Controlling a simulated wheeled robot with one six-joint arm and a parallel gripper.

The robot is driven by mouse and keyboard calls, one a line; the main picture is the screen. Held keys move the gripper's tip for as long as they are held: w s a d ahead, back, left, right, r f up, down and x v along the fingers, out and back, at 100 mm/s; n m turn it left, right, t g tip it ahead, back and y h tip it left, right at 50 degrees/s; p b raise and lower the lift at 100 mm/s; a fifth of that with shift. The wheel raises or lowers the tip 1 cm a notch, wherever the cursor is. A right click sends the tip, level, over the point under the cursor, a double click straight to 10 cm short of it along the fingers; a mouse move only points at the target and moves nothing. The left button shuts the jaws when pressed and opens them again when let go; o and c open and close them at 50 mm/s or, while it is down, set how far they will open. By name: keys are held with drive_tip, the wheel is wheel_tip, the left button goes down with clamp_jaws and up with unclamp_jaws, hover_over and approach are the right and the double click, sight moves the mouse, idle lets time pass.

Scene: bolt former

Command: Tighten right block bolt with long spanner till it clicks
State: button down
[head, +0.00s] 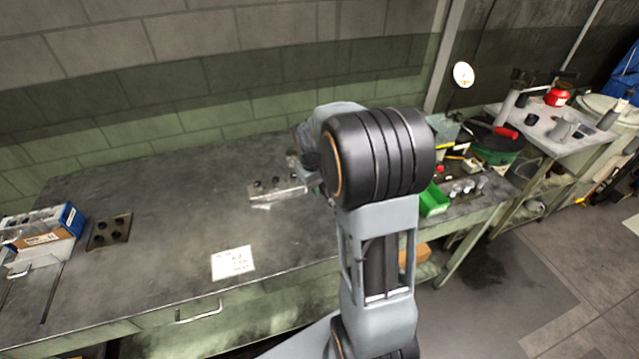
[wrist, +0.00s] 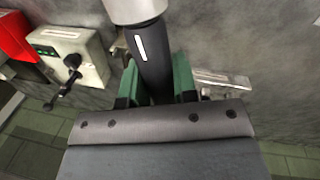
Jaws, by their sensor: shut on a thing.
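My gripper (wrist: 156,82) shows in the wrist view with its green fingers shut around a dark cylindrical handle (wrist: 146,48). The handle has a white stripe and a pale end at the top of the view. I cannot tell if it is the long spanner. In the head view my arm hides the gripper. A pale metal block (head: 277,190) with several dark round bolts or holes lies on the bench, just left of my arm; its right end is hidden. A silvery metal piece (wrist: 218,78) shows right of the fingers in the wrist view. No contact with a bolt can be seen.
The bench (head: 150,230) is mostly clear left of the block. A paper sheet (head: 233,263), a dark plate with holes (head: 109,232) and a blue box (head: 70,218) lie there. A green bin (head: 434,201) is right of my arm. A pale box with a black lever (wrist: 72,62) shows in the wrist view.

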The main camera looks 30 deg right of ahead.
drive_tip(key=shift+f+b, duration=1.3)
drive_tip(key=shift+f, duration=0.5)
drive_tip(key=shift+f+b, duration=0.95)
drive_tip(key=shift+f, duration=0.35)
drive_tip(key=shift+a, duration=0.15)
idle(0.4)
drive_tip(key=shift+a+m, duration=0.5)
drive_tip(key=shift+a, duration=0.05)
drive_tip(key=shift+a, duration=0.1)
idle(0.4)
drive_tip(key=shift+a+m, duration=0.4)
drive_tip(key=shift+a, duration=0.05)
drive_tip(key=shift+a, duration=0.15)
drive_tip(key=shift+a, duration=0.1)
idle(0.3)
drive_tip(key=shift+a+m, duration=0.5)
drive_tip(key=shift+m, duration=0.1)
